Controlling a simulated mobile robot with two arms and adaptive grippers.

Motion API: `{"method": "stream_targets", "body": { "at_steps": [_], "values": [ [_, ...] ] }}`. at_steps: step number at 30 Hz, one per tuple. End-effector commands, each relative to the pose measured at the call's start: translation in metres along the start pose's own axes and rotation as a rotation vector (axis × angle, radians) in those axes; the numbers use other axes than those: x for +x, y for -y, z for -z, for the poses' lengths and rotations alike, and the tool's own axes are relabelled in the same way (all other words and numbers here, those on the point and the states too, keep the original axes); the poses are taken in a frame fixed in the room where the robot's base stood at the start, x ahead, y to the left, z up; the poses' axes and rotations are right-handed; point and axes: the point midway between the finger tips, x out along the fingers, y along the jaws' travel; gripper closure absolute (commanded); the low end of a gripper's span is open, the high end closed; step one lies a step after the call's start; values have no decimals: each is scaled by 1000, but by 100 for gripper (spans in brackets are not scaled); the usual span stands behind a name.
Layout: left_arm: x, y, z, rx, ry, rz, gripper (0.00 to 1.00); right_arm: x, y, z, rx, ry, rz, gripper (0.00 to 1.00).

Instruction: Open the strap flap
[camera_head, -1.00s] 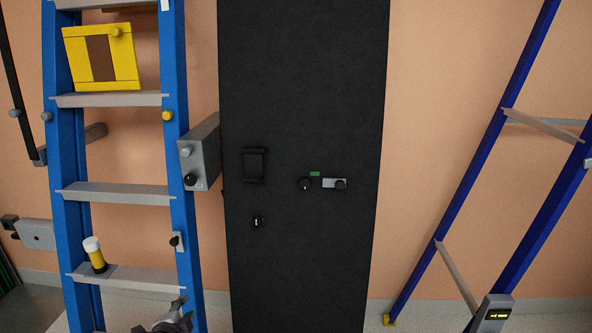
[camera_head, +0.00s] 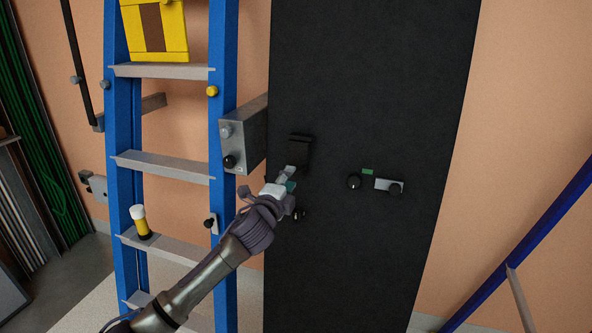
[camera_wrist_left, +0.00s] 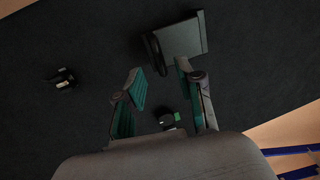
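The strap flap (camera_head: 299,150) is a small dark piece on the tall black panel, left of the panel's middle. In the left wrist view it shows as a grey-black plate (camera_wrist_left: 182,40) with a dark loop at its left edge. My left gripper (camera_head: 288,178) is just below the flap in the head view. In the left wrist view its two teal-padded fingers (camera_wrist_left: 160,75) stand apart with nothing seen between them. The right fingertip looks close to the plate's edge; I cannot tell if it touches. My right gripper is not in view.
A black knob (camera_head: 354,181), a green label (camera_head: 367,172) and a silver latch (camera_head: 388,185) are right of the flap. A small lock (camera_head: 300,215) is below it. A blue ladder (camera_head: 224,130) and a grey box (camera_head: 246,135) stand close on the left.

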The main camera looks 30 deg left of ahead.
Motion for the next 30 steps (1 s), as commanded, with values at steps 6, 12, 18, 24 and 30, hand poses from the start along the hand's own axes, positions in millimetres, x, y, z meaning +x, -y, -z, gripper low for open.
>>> {"method": "stream_targets", "body": {
  "at_steps": [6, 12, 18, 24, 30],
  "values": [
    [37, 0, 0, -1, 1, 0, 63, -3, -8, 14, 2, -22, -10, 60],
    [50, 0, 0, -1, -1, 0, 63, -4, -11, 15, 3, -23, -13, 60],
    [51, -1, 0, 0, -1, 0, 63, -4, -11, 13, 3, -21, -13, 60],
    [51, -1, 0, 0, -1, 0, 83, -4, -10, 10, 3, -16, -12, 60],
    [50, -1, 0, 0, -1, -1, 100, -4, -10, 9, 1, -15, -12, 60]
  ]
}}
